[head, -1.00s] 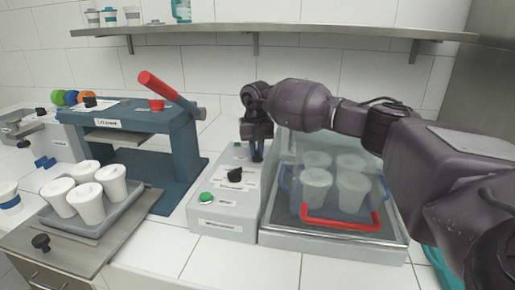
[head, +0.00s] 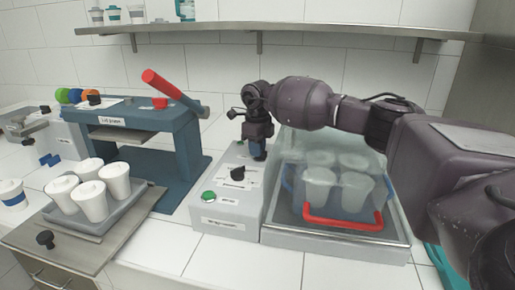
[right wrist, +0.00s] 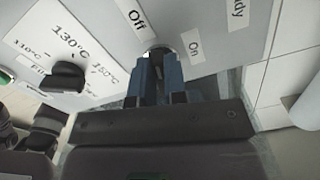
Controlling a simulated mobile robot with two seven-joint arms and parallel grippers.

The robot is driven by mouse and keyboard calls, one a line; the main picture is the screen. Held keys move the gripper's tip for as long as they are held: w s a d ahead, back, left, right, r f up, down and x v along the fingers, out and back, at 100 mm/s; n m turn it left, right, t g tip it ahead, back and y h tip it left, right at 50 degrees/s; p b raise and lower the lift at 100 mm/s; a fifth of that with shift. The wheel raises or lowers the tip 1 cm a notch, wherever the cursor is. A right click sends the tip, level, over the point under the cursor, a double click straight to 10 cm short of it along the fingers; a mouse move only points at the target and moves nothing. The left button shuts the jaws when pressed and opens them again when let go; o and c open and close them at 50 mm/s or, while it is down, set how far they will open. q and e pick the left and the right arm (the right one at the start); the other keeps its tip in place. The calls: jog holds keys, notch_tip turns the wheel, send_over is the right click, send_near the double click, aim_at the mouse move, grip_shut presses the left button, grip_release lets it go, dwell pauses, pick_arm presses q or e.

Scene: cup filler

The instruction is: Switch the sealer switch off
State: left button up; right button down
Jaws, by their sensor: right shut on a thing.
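My right gripper (head: 258,152) reaches down onto the back of the grey control box (head: 228,210), left of the clear-lidded chamber. It is shut on the sealer switch. In the right wrist view the blue fingertips (right wrist: 161,64) meet the panel between the "Off" label (right wrist: 131,14) and the "On" label (right wrist: 195,47). The fingers hide most of the switch, so I cannot tell which way it points. A black temperature knob (right wrist: 68,76) sits on the same panel; it also shows in the head view (head: 238,173). My left gripper is not in view.
A green button (head: 208,197) is at the box's front. The chamber's red handle (head: 343,218) and cups inside lie right, under my right arm. A blue press (head: 140,125) with a red lever and a grey tray (head: 85,226) of cups stand left.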

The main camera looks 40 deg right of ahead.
jog(key=shift+a+n, duration=0.1)
jog(key=shift+n, duration=1.5)
jog(key=c, duration=1.2)
grip_release()
jog(key=shift+o, duration=0.2)
jog(key=shift+r, duration=0.1)
jog(key=shift+r, duration=0.2)
notch_tip(320, 180, up, 10)
jog(key=shift+r+p, duration=0.15)
jog(key=shift+p, duration=0.25)
